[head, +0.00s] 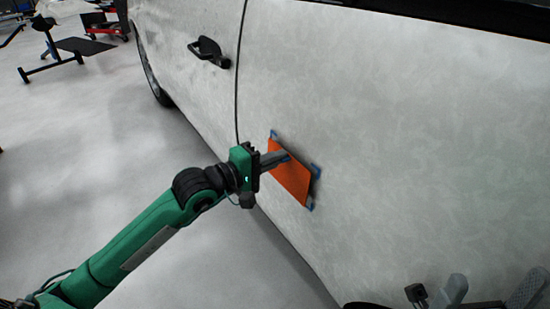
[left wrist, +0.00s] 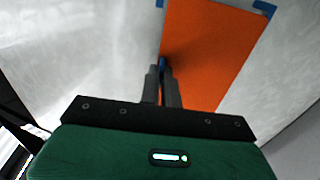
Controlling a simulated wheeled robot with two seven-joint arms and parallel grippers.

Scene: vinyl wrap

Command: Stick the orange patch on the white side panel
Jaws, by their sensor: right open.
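The orange patch (head: 290,183) has blue corner tabs. It stands against or very close to the white side panel (head: 400,130), with dark shadow along its edges; I cannot tell whether it touches. My left gripper (head: 285,157) reaches it from the left, its narrow fingers together at the patch's edge. In the left wrist view, the left fingertips (left wrist: 163,70) close on a small blue piece at the edge of the orange patch (left wrist: 210,45). My right gripper (head: 489,290) shows only partly at the bottom right, its two grey fingers wide apart, with nothing between them.
A black door handle (head: 208,51) sticks out of the panel at the upper left, beside a dark door seam. A wheel (head: 153,75) is further back. The pale floor (head: 90,160) is open on the left, with a black stand (head: 50,55) at the back.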

